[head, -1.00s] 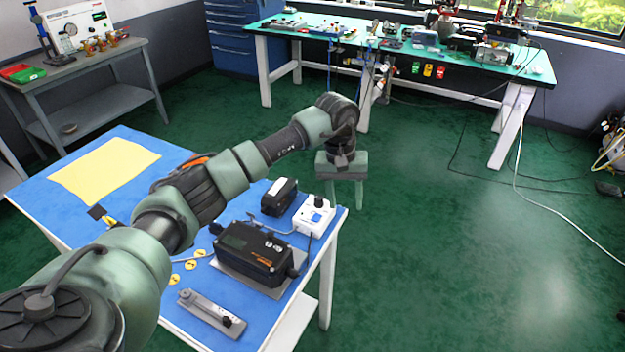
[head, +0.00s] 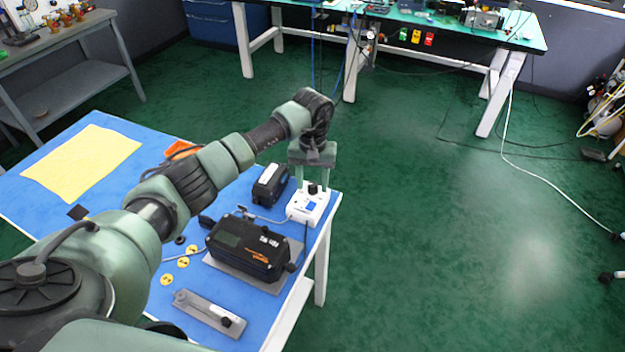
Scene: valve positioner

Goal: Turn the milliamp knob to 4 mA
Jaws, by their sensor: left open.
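The white box (head: 300,211) with a blue screen stands at the right edge of the blue table. Its black milliamp knob (head: 313,189) is on top, at the box's far end. My left gripper (head: 313,186) points down over that end of the box, open, with one finger on each side of the knob in the picture. I cannot tell whether either finger touches the knob. The knob's scale and the screen's reading are too small to read. My right gripper is not in view.
A black positioner (head: 248,246) on a grey plate is just nearer on the blue table (head: 135,213), with a smaller black box (head: 270,184) left of the white box. A grey bracket (head: 209,313) lies at the near edge.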

